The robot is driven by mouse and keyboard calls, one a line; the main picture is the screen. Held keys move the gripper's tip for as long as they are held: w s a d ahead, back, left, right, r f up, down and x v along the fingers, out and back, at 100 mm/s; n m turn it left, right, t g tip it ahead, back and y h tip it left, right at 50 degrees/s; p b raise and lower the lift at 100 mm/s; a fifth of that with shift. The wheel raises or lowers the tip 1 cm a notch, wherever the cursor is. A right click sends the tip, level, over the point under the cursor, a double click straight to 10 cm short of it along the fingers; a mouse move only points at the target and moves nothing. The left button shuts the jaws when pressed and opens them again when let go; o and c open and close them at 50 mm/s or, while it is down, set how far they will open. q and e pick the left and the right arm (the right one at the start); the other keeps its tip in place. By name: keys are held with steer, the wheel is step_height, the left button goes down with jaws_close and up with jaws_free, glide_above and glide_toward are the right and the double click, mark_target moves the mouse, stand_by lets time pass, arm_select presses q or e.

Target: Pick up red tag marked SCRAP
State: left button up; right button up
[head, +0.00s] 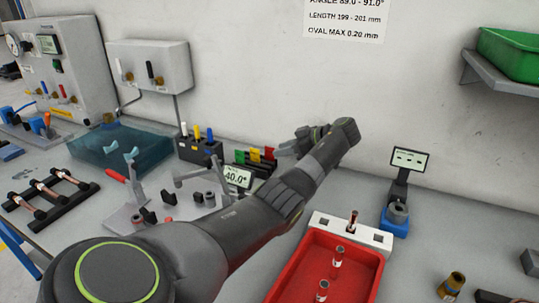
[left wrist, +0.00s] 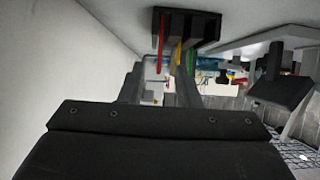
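The red tag (head: 269,153) stands at the right end of a row of coloured tags in a dark holder on the bench. Its lettering is too small to read. In the left wrist view, the red tag (left wrist: 162,33) hangs edge-on at the top, below the black holder (left wrist: 190,24), with yellow and green tags beside it. My left gripper (head: 283,150) is just right of the red tag in the head view. In the left wrist view its fingers (left wrist: 158,88) are apart, with nothing clearly between them. My right gripper is not in view.
A small display reading 40.0° (head: 238,177) stands in front of the tags. A black tool holder (head: 198,150) is left of them. A red tray (head: 310,268) with copper tubes lies at front right. The wall (head: 270,80) is close behind.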

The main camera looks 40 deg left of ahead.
mark_target(269, 152)
arm_select(q)
steer(key=p+x, duration=0.1)
steer(key=x, duration=0.3)
steer(key=shift+a+p, duration=0.4)
steer(key=shift+a, duration=0.05)
steer(key=shift+s+a+f, duration=0.15)
steer(key=shift+a+f, duration=0.2)
steer(key=shift+d, duration=0.1)
jaws_close()
